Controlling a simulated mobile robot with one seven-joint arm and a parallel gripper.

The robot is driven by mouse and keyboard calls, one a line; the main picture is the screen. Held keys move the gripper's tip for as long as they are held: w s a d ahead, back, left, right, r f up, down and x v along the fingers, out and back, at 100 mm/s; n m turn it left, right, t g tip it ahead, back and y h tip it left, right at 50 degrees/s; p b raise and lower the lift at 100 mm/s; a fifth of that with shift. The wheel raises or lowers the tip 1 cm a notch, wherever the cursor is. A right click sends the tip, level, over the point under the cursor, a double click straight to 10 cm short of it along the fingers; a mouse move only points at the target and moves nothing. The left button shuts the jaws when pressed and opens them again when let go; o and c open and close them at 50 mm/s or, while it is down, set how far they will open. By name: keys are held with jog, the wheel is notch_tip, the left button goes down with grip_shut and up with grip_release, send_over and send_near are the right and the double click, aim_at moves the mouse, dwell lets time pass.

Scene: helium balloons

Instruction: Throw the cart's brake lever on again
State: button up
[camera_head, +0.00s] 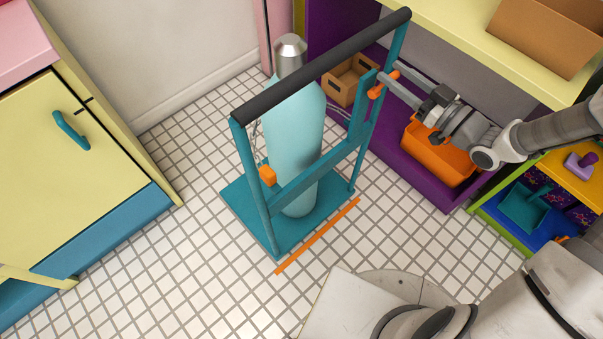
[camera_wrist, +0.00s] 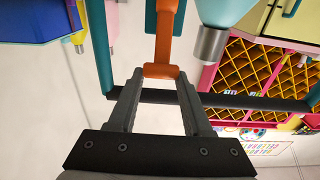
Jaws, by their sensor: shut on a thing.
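The teal cart (camera_head: 263,212) stands on the tiled floor in the head view, with a black push bar (camera_head: 325,62) on top. It carries a light-blue gas cylinder (camera_head: 293,130), upright, with a grey cap. The orange brake lever (camera_head: 376,91) is on the cart's right post. In the wrist view the lever (camera_wrist: 164,35) runs from the teal post to a wider end between my fingers. My gripper (camera_head: 388,79) reaches in from the right and is shut on the lever's end; the fingers also show in the wrist view (camera_wrist: 160,78).
An orange strip (camera_head: 318,237) lies on the floor along the cart's front edge. Behind my arm is a purple shelf unit (camera_head: 395,160) with an orange bin (camera_head: 432,158) and a cardboard box (camera_head: 350,80). A yellow cabinet (camera_head: 80,170) stands at left. Floor between is clear.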

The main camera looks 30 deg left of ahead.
jog(key=shift+a+r, duration=0.15)
jog(key=shift+a, duration=0.05)
jog(key=shift+x, duration=0.75)
jog(key=shift+w+r, duration=0.1)
jog(key=shift+r, duration=0.05)
jog(key=o, duration=1.2)
jog(key=shift+a, duration=0.1)
jog(key=shift+v, duration=2.1)
jog(key=shift+p, duration=0.3)
